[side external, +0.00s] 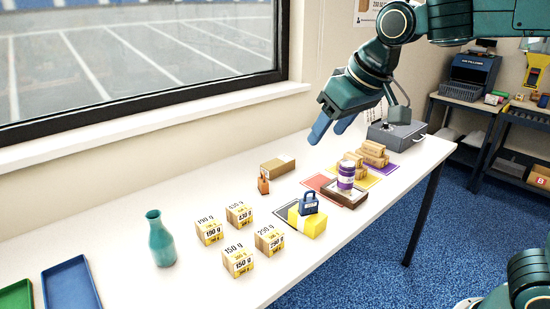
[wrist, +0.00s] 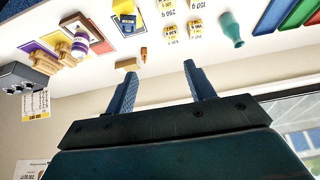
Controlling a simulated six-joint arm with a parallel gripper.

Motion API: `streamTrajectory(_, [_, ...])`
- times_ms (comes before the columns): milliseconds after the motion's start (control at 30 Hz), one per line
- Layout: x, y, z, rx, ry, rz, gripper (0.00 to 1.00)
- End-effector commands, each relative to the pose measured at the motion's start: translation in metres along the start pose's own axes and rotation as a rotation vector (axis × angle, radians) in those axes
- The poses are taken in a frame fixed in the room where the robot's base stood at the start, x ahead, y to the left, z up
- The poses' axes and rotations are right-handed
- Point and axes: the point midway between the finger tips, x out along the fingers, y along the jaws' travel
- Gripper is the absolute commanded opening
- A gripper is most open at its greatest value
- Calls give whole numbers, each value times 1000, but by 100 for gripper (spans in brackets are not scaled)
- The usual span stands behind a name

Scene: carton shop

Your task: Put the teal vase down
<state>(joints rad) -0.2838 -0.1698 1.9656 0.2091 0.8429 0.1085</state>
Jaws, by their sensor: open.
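The teal vase (side external: 161,240) stands upright on the white table, left of the weight-marked boxes. It also shows in the wrist view (wrist: 231,28), near the upper right. Nothing holds it. My gripper (side external: 329,128) is raised above the back part of the table, well to the right of the vase. Its two blue fingers are spread apart with nothing between them, as the wrist view also shows (wrist: 160,82).
Several boxes marked in grams (side external: 239,214) stand right of the vase. Blue (side external: 70,284) and green (side external: 17,295) trays lie at the left. A yellow block (side external: 307,224), a purple-banded jar (side external: 346,176) and a grey case (side external: 395,135) stand further right. Bare table surrounds the vase.

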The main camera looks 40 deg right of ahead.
Motion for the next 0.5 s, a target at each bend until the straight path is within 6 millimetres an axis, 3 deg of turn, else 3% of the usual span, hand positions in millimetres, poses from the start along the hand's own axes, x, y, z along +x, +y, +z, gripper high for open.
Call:
streamTrajectory(200, [-23,34,56,0,-4,0,54])
streamTrajectory(500, [-36,61,139,-6,-11,-1,54])
